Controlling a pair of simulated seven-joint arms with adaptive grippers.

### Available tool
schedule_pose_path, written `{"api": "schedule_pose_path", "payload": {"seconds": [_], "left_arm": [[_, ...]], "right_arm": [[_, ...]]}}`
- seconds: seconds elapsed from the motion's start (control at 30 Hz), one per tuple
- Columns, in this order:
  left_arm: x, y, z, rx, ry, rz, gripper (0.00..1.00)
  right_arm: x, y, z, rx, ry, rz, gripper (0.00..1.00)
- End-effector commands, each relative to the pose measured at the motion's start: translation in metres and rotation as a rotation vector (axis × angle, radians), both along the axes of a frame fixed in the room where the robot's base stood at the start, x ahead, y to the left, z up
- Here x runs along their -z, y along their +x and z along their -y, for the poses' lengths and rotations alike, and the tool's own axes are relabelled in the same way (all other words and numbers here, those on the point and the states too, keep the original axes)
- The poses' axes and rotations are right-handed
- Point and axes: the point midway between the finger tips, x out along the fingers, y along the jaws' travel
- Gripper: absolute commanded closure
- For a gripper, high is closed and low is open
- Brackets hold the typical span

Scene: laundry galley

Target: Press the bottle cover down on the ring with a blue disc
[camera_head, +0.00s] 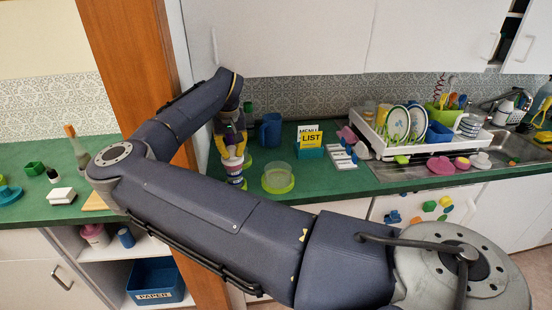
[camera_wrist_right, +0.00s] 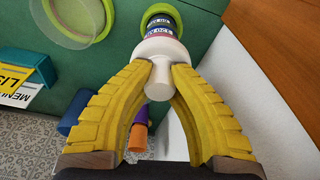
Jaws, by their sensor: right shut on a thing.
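My right gripper (camera_head: 232,152) is shut on the knob of a white bottle cover (camera_head: 232,161). In the right wrist view its yellow fingers (camera_wrist_right: 160,72) close around the narrow knob, and the wide white part of the cover (camera_wrist_right: 160,48) faces away from me. Just beyond the cover is a labelled cylinder with blue and red bands (camera_wrist_right: 160,25), within a lime-green ring (camera_wrist_right: 172,12). In the head view the cover is right above this cylinder; I cannot tell whether they touch. No separate blue disc is clear, as the cover hides part of the stack. My left gripper is not in view.
A clear round container on a lime-green base (camera_head: 278,178) stands close right of the stack. Behind are a blue mug (camera_head: 270,130) and a menu-list box (camera_head: 310,142). A dish rack (camera_head: 415,135) is farther right. A wooden post (camera_head: 150,60) is at left.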

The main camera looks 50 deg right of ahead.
Motion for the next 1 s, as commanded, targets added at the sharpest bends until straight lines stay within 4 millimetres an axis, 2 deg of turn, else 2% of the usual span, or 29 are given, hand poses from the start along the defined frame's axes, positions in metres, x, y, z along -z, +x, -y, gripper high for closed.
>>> {"api": "schedule_pose_path", "payload": {"seconds": [0.2,0.23,0.43,0.57,0.6,0.73,1.0], "left_arm": [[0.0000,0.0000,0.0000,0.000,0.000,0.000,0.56],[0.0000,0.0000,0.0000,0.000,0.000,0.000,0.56],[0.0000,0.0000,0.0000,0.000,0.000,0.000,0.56],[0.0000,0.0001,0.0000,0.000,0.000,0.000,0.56],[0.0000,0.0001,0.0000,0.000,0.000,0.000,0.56],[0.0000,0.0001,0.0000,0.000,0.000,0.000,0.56],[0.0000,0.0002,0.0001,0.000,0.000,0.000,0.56]], "right_arm": [[0.0040,-0.0002,-0.0002,0.000,0.000,-0.001,1.00],[0.0036,-0.0001,-0.0002,0.000,0.000,-0.001,0.80],[0.0034,-0.0001,-0.0001,0.000,0.000,0.000,0.58],[0.0034,-0.0001,-0.0001,0.000,0.000,0.000,0.58],[0.0034,-0.0001,-0.0001,0.000,0.000,0.000,0.55],[0.0034,0.0000,-0.0001,0.000,0.000,0.000,0.70],[0.0023,0.0001,0.0000,0.000,0.000,0.000,0.70]]}}
